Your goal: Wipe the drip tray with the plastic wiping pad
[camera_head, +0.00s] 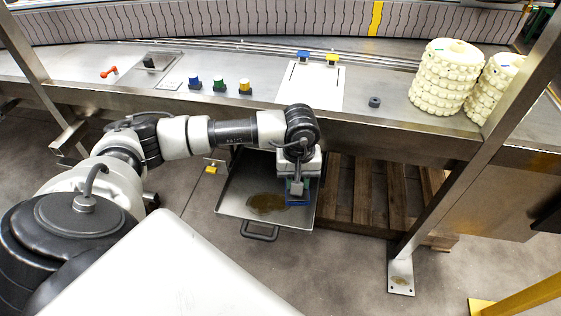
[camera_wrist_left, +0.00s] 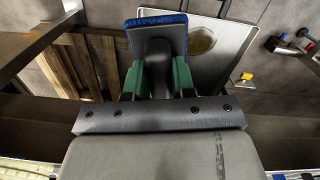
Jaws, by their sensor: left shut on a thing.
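The drip tray (camera_head: 236,193) is a shallow metal tray with a front handle, below the conveyor frame's edge. A brown puddle (camera_head: 265,203) lies on its floor, and it also shows in the left wrist view (camera_wrist_left: 201,41). My left gripper (camera_head: 297,186) is over the right part of the tray, shut on the wiping pad's dark handle. The wiping pad (camera_wrist_left: 157,20) has a blue face; a blue edge shows below the gripper in the head view (camera_head: 299,201). The pad is to the right of the puddle. I cannot tell whether it touches the tray. My right gripper is not in view.
A metal ledge above the tray carries blue, green and yellow knobs (camera_head: 219,84), a white panel (camera_head: 311,88) and cream ribbed rolls (camera_head: 442,80). A wooden pallet (camera_head: 367,190) lies to the right of the tray. A slanted metal leg (camera_head: 440,196) stands farther right.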

